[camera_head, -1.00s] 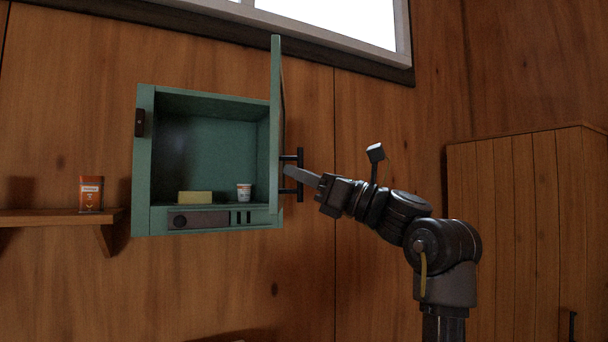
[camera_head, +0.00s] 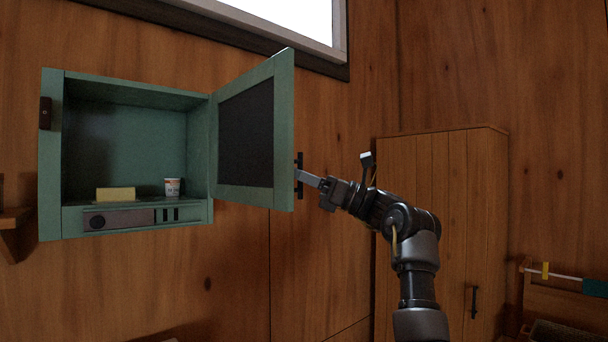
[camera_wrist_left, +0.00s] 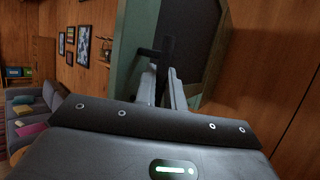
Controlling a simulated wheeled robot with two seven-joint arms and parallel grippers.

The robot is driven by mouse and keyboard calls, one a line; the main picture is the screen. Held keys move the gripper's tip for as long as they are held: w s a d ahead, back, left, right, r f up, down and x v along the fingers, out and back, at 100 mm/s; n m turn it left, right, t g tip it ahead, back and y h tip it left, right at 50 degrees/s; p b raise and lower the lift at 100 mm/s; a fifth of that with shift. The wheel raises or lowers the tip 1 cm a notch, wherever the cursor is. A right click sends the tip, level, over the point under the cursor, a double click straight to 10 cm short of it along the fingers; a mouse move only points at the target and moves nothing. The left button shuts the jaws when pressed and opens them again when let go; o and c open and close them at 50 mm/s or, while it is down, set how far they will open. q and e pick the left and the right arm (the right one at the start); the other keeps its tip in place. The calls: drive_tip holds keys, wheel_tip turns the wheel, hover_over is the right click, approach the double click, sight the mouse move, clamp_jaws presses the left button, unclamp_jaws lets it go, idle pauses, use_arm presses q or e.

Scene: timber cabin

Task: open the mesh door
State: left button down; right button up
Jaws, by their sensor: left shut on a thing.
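The green wall cabinet (camera_head: 52,150) hangs on the timber wall with its front open. Its mesh door (camera_head: 246,135), a green frame around a dark panel, stands swung out to the right, inner face in view. The dark bar handle (camera_head: 299,160) is on the door's outer side at its free edge. My left gripper (camera_head: 301,176) is shut on the handle. In the left wrist view, the fingers (camera_wrist_left: 163,88) close around the dark handle (camera_wrist_left: 166,50), with the door (camera_wrist_left: 186,30) behind. My right gripper is not in view.
Inside the cabinet are a yellow block (camera_head: 115,194) and a small white cup (camera_head: 172,187). A wooden wardrobe (camera_head: 440,220) stands behind my arm. A shelf (camera_head: 12,218) is at the far left. A sofa (camera_wrist_left: 35,105) shows in the left wrist view.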

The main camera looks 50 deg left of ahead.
use_arm(q)
drive_tip(key=c, duration=1.8)
unclamp_jaws()
drive_tip(key=shift+s+a, duration=0.1)
drive_tip(key=b+v, duration=0.4)
drive_tip(key=v, duration=0.6)
drive_tip(key=shift+w+d+f, duration=0.2)
drive_tip(key=shift+w+d, duration=0.05)
drive_tip(key=shift+w, duration=0.05)
